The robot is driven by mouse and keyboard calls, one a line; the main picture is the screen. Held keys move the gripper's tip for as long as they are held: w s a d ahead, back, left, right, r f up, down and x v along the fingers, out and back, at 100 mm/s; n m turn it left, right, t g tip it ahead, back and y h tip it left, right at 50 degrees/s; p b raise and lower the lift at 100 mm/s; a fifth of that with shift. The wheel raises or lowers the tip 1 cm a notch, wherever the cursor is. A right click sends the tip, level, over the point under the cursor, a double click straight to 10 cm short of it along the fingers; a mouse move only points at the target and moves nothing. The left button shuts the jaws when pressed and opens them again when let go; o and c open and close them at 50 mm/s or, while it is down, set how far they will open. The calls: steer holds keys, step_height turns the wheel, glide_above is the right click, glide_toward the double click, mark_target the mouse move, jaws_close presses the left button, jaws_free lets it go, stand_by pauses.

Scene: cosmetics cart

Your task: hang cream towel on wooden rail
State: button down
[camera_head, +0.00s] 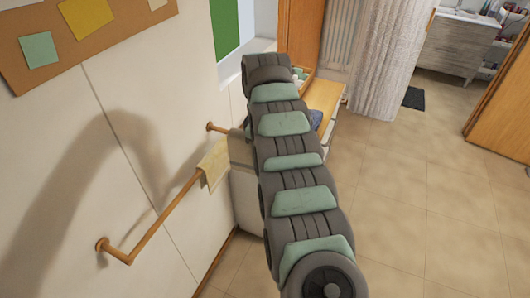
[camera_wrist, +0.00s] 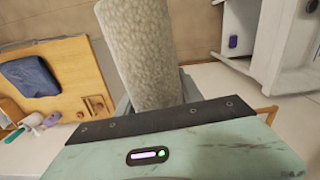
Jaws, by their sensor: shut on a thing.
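The wooden rail (camera_head: 160,203) runs along the wall at the left of the head view, with a round mount at each end. The cream towel (camera_head: 214,164) is at the rail's far part and overlaps it in the picture. I cannot tell whether it lies over the rail or in front of it. My gripper (camera_head: 232,150) is shut on the towel, just right of it, and my arm hides part of this area. In the wrist view a long, textured towel (camera_wrist: 142,55) extends out beyond the gripper body; the fingertips are mostly hidden.
A wooden-topped cart (camera_wrist: 55,85) with a folded blue cloth (camera_wrist: 28,75) and small items stands beyond my arm. A pale curtain (camera_head: 388,60) hangs farther back. A cork board (camera_head: 95,25) is on the wall above the rail. The tiled floor at the right is clear.

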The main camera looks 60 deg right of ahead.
mark_target(245, 157)
steer(key=shift+w+a+f+n, duration=0.15)
steer(key=shift+w+a+n, duration=0.65)
steer(key=shift+w, duration=0.15)
stand_by(0.7)
steer(key=shift+w+a+n+b, duration=0.3)
steer(key=shift+a+b, duration=0.1)
steer(key=shift+a, duration=0.05)
stand_by(0.3)
steer(key=shift+w+a, duration=0.2)
steer(key=shift+a+n, duration=0.1)
steer(key=shift+n, duration=0.2)
steer(key=shift+w, duration=0.1)
steer(key=shift+w, duration=0.2)
steer(key=shift+a+f, duration=0.1)
steer(key=shift+a, duration=0.1)
